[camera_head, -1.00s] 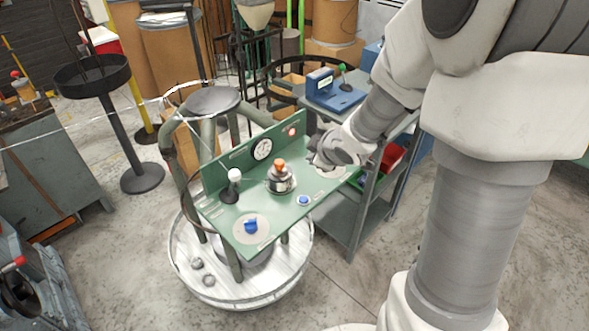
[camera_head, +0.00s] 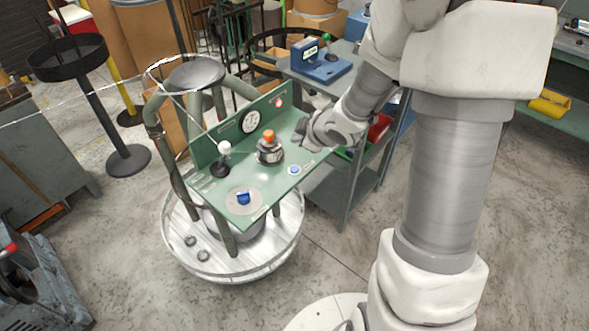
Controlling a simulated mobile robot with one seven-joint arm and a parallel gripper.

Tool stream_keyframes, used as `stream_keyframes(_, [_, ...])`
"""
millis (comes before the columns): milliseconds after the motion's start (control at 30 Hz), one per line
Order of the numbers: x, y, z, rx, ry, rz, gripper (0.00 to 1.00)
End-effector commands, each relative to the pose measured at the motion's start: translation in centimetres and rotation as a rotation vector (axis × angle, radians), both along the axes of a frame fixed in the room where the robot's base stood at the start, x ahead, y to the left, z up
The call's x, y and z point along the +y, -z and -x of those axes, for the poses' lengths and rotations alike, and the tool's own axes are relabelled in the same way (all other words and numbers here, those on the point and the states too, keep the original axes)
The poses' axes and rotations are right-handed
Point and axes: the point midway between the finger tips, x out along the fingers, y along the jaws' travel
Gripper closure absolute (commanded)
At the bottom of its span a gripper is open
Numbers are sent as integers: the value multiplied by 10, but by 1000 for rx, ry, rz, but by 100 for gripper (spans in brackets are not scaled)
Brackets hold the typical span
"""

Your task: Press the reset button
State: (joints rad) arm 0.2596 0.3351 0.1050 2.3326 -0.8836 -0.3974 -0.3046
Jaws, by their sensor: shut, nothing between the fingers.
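The green control panel (camera_head: 217,205) stands on a tubular frame. It carries a small blue button (camera_head: 294,170) in a pale ring near its right front edge, and a red button (camera_head: 279,102) on the upright back plate. A blue knob (camera_head: 244,198) sits on a pale disc, and an orange-topped metal piece (camera_head: 268,150) stands mid-panel. No label is readable, so I cannot tell which is the reset button. My gripper (camera_head: 298,141) is shut and empty over the panel's right part, behind the blue button and right of the orange-topped piece. Its fingertips are small and partly hidden; contact is unclear.
A white-knobbed lever (camera_head: 223,158) and a round gauge (camera_head: 250,121) are on the panel's left and back. A grey shelf cart (camera_head: 345,190) with a blue device (camera_head: 318,65) stands close on the right. Open concrete floor lies in front.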

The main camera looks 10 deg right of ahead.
Motion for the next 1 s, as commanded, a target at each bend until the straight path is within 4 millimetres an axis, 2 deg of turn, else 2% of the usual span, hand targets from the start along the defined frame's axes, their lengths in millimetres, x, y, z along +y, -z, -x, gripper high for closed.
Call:
stream_keyframes(600, [0,73,0,1,-1,0,100])
stream_keyframes(800, [0,83,0,0,0,0,100])
stream_keyframes(1000, [0,83,0,0,0,0,100])
